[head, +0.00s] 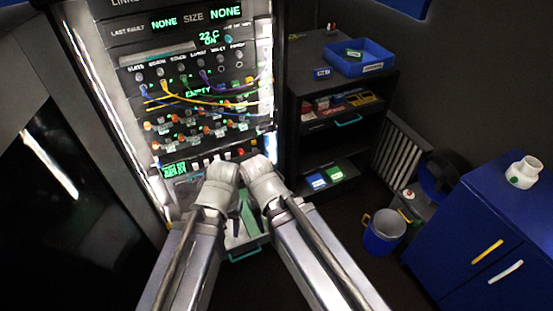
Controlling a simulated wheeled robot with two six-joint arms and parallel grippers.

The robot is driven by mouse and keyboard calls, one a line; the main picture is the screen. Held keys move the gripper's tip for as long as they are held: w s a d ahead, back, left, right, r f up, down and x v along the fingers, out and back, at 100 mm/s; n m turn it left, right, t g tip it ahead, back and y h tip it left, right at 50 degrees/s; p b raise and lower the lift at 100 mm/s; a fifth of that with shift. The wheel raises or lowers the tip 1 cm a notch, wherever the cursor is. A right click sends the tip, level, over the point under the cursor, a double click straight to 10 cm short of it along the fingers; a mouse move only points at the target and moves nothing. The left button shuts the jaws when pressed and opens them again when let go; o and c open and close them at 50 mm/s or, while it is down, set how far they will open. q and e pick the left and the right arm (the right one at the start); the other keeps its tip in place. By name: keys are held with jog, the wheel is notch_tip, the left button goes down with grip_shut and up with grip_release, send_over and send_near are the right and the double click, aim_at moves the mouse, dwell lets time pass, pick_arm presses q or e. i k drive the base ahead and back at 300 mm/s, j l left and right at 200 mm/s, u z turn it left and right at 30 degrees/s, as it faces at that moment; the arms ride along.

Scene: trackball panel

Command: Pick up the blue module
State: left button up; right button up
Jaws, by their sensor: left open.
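Another small blue piece (316,181) lies on the low shelf beside a green one (335,174); I cannot tell which of the two blue pieces is the task's. My left gripper (221,172) is in front of the rack's lower part, well left of both, open and apparently empty. Its fingertips are hard to make out. My right arm ends close beside it, and its fingers are hidden.
A lit rack panel (200,85) with cables stands ahead. An open drawer with a teal handle (246,254) is below my wrists. The blue bin (358,57) holds a green piece. A blue cabinet (490,240) and blue bucket (383,232) stand right, with open floor before the shelves.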

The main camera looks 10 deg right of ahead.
aim_at(326, 73)
jog(key=i+l, duration=0.25)
jog(key=i+l+u, duration=0.15)
jog(key=l, duration=0.25)
jog(key=i+l, duration=0.35)
jog(key=i+l+u, duration=0.15)
jog(key=i+l, duration=0.35)
jog(key=l, duration=0.2)
jog(key=i+l+u, duration=0.15)
jog(key=l, duration=0.25)
jog(key=i, duration=0.05)
